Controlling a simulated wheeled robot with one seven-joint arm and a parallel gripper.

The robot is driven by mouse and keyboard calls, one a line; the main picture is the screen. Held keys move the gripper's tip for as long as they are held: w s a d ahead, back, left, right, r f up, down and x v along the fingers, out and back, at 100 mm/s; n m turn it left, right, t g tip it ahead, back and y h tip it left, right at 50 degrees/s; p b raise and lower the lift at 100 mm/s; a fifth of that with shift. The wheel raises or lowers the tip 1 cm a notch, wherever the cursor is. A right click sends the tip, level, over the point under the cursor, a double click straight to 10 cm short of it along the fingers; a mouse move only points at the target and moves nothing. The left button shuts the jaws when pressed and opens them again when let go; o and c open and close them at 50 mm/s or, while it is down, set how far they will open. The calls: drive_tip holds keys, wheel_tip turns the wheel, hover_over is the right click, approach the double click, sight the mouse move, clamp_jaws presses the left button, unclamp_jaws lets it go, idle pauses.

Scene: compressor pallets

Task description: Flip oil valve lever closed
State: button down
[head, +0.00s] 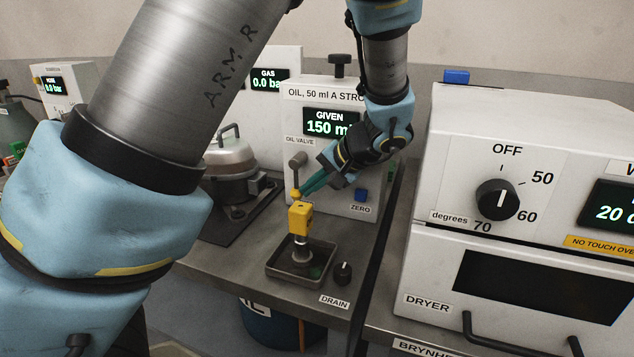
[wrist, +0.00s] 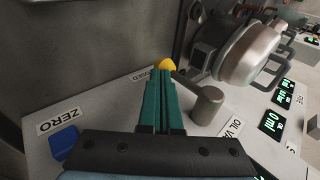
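The oil valve (head: 298,160) is a grey round hub on the front of the white oil dispenser (head: 335,98), below the OIL VALVE label. Its lever has a yellow tip (head: 295,194) and points down in the head view. In the wrist view the hub (wrist: 208,103) is right of my fingers, and the yellow tip (wrist: 165,64) is just past the fingertips, beside a partly hidden label ending in "OSED". My gripper (head: 303,191) has its green fingers together at the lever's tip, with nothing visible between them. Whether they touch it is unclear.
The display (head: 331,122) reads GIVEN 150 ml. A blue ZERO button (head: 361,195) is right of the gripper. A yellow block (head: 300,218) stands over a metal tray (head: 300,275), near a black DRAIN knob (head: 343,273). The dryer (head: 520,200) stands at right.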

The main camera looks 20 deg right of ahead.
wheel_tip(320, 180, up, 10)
drive_tip(key=shift+f+b, duration=0.1)
drive_tip(key=shift+b, duration=0.4)
drive_tip(key=g+h+p, duration=0.7)
drive_tip(key=p, duration=0.2)
approach(296, 157)
drive_tip(key=s+d+r, duration=0.3)
drive_tip(key=s, duration=0.2)
wheel_tip(296, 157, down, 13)
drive_tip(key=d+p, duration=0.2)
drive_tip(key=p, duration=0.2)
drive_tip(key=shift+w+d+n, duration=0.25)
drive_tip(key=shift+w+n, duration=0.05)
drive_tip(key=shift+n, duration=0.1)
drive_tip(key=shift+f+t, duration=0.2)
drive_tip(key=shift+t, duration=0.1)
